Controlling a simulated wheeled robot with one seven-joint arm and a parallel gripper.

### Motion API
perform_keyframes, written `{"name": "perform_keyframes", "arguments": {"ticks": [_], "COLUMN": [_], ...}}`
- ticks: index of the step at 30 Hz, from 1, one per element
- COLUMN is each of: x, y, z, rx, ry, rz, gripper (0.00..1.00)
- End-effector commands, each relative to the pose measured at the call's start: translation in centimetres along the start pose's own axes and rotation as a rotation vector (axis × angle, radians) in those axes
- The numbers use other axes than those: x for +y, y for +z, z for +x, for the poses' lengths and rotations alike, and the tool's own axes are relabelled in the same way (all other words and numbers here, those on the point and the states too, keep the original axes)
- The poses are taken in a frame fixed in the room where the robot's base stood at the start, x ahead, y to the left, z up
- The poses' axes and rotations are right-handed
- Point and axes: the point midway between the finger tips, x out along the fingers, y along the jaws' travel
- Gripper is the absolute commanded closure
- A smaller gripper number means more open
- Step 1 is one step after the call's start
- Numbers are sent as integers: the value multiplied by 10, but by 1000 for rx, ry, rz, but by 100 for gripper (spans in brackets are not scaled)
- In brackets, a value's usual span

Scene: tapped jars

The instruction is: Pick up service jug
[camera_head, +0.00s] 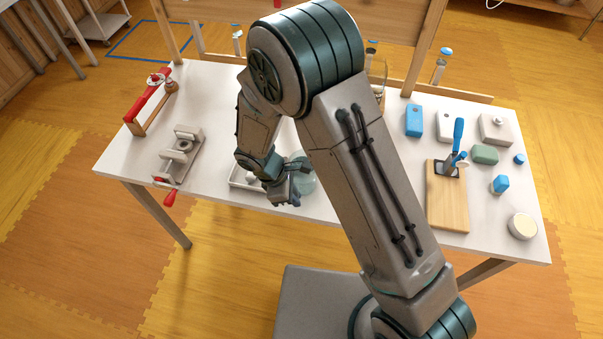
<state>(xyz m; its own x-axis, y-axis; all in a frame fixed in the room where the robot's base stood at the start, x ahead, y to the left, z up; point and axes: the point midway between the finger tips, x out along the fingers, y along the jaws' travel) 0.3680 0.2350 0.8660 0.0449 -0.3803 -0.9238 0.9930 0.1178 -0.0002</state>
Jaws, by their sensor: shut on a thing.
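A pale green, see-through vessel (307,181), which looks like the service jug, is at the front middle of the white table. My arm hides much of it. My gripper (284,194) is at its left side, pointing down, and appears shut on it. The fingertips and the exact grip are small and partly hidden. I cannot tell whether the jug touches the surface below.
A white tray (238,180) lies by my gripper. A grey vise (178,158) and a red-handled tool (148,101) stand on the left. On the right are a wooden block (447,213), blue and white items, and a round cream-topped jar (521,226). A wooden panel rises behind.

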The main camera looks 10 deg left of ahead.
Motion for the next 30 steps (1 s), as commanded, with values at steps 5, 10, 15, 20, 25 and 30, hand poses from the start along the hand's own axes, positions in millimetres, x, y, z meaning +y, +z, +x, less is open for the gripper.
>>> {"name": "perform_keyframes", "arguments": {"ticks": [5,10,15,20,25,30], "x": [0,0,0,1,1,1], "y": [0,0,0,0,0,3], "z": [0,0,0,-1,-2,-9], "rx": [0,0,0,0,1,2], "ry": [1,1,1,2,2,2], "rz": [0,0,0,1,1,2], "gripper": [100,100,100,100,100,100]}}
